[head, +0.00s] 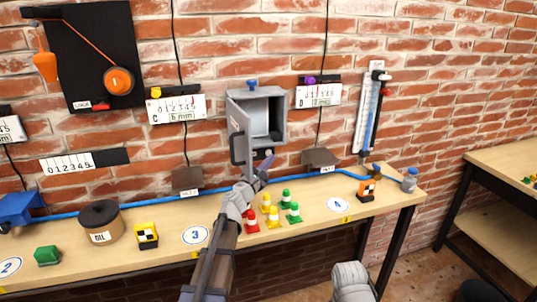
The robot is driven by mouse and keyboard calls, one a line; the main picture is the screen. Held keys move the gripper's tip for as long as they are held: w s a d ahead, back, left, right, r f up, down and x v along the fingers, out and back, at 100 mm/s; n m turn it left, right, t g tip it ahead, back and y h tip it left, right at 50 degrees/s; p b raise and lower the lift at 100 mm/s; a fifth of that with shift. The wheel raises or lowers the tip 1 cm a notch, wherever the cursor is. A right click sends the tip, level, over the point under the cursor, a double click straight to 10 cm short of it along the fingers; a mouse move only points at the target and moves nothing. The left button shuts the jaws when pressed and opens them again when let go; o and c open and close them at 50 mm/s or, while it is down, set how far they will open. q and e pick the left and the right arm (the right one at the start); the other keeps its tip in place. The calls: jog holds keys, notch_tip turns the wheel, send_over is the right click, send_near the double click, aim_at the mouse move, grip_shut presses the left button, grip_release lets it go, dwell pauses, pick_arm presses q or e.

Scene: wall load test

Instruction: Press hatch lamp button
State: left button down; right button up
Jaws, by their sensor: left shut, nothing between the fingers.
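The hatch is a grey wall box (282,103) above the middle of the bench. Its door (238,130) stands open, swung to the left, with a dark handle on it. A blue knob (252,83) sits on top of the box. The inside is shadowed, and I cannot make out for sure which part is the lamp button. My left gripper (267,160) is shut and empty, just below and in front of the box's lower edge. Only a grey part of my right arm shows at the bottom; its gripper is out of view.
Red, yellow and green cones (272,217) stand on the wooden bench (325,220), close to my left arm. An oil pot (100,222), a yellow block (146,235) and a green block (47,255) are at left. A blue hose (222,197) runs along the bench's back.

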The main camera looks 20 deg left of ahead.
pick_arm(q)
jog(key=shift+w, duration=0.1)
dwell(0.6)
jog(key=shift+w+a, duration=0.25)
jog(key=shift+w+a, duration=0.1)
jog(key=shift+w, duration=0.1)
dwell(0.6)
jog(key=shift+s, duration=0.1)
jog(key=shift+s+d, duration=0.4)
jog(key=shift+s, duration=0.05)
jog(key=shift+s, duration=0.15)
jog(key=shift+s+d, duration=0.55)
jog(key=shift+s, duration=0.25)
jog(key=shift+s+d, duration=0.55)
jog(key=shift+s, duration=0.2)
jog(key=shift+s+d, duration=0.55)
jog(key=shift+s, duration=0.25)
